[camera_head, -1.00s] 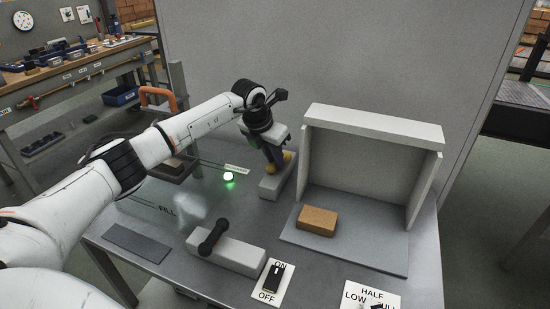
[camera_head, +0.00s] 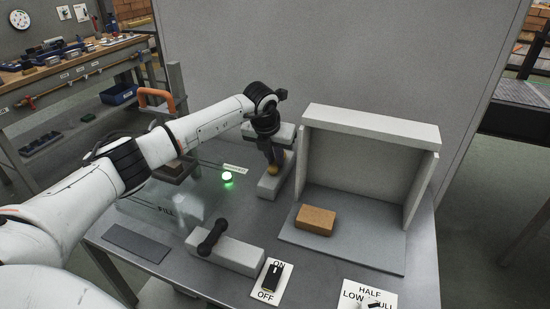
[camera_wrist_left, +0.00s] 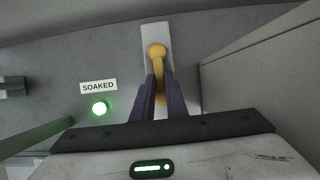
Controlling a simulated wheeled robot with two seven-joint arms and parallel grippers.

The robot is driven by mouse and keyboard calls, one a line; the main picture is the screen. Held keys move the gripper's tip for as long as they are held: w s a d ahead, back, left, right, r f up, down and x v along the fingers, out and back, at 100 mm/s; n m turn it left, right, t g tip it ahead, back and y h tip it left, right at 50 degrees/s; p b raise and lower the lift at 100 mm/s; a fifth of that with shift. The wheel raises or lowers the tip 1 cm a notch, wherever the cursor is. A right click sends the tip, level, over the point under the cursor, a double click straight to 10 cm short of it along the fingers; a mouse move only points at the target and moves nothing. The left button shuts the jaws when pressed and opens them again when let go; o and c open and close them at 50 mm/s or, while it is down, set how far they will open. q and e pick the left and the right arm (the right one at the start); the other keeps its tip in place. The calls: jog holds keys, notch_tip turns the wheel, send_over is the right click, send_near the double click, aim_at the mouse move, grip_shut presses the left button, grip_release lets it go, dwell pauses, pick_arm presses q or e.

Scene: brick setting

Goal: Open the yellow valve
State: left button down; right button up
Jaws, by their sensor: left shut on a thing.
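The yellow valve (camera_wrist_left: 157,53) shows in the left wrist view on a pale grey block (camera_wrist_left: 153,30), its handle running down between my fingers. In the head view only a small yellow part of the valve (camera_head: 288,166) shows beside my gripper; the rest is hidden. My left gripper (camera_head: 274,170) comes down on the valve from above; in the wrist view its two dark fingers (camera_wrist_left: 160,98) are shut on the yellow handle. My right gripper is not in view.
An orange-brown brick (camera_head: 315,221) lies on a grey board inside an open-fronted booth (camera_head: 372,127). A glowing green light (camera_head: 227,177) sits near the SOAKED label (camera_wrist_left: 98,87). A block with a black handle (camera_head: 226,250) and an ON/OFF switch (camera_head: 271,279) are at the front.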

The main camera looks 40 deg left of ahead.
pick_arm(q)
jog(key=c, duration=1.8)
grip_release()
jog(key=shift+s, duration=0.1)
jog(key=shift+o, duration=0.2)
jog(key=b+v, duration=0.1)
jog(key=v, duration=0.9)
jog(key=shift+r, duration=0.1)
